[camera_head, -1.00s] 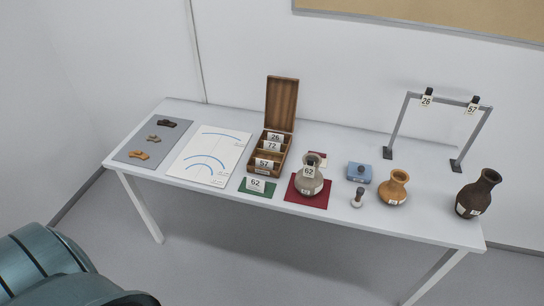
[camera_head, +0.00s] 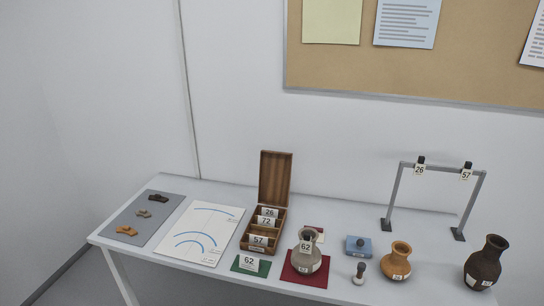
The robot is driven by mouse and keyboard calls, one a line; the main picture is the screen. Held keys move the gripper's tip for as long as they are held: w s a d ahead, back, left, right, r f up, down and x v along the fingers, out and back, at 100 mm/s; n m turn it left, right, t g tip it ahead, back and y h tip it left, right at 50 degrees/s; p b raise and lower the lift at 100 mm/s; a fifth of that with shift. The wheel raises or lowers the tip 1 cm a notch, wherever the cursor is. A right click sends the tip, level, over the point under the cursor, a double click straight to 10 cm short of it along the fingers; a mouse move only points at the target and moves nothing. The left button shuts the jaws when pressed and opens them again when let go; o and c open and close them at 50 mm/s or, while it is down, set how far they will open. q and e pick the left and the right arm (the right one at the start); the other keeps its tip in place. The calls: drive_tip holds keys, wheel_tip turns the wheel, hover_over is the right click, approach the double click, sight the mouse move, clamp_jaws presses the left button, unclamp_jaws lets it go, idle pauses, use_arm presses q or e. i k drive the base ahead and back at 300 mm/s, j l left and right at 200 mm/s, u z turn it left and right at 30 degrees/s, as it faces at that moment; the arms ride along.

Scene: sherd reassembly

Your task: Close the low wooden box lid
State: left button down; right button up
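The low wooden box (camera_head: 245,243) stands on the white table, left of the grey vase. Its lid (camera_head: 275,179) is open and stands upright at the back of the box. Inside the box, cards numbered 26 (camera_head: 269,212), 72 (camera_head: 266,221) and 57 (camera_head: 258,240) stand in its compartments. Neither of my grippers shows in the current view.
A metal frame (camera_head: 435,166) stands at the back right.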

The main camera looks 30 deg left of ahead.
sight(274, 168)
drive_tip(key=j, duration=0.4)
drive_tip(key=k+j+z, duration=0.1)
drive_tip(key=j, duration=0.35)
drive_tip(key=k+j, duration=0.15)
drive_tip(key=j, duration=0.65)
drive_tip(key=k+j+z, duration=0.1)
drive_tip(key=j, duration=0.3)
drive_tip(key=k+j, duration=0.15)
drive_tip(key=j, duration=0.25)
drive_tip(key=k+j+z, duration=0.1)
drive_tip(key=j, duration=0.3)
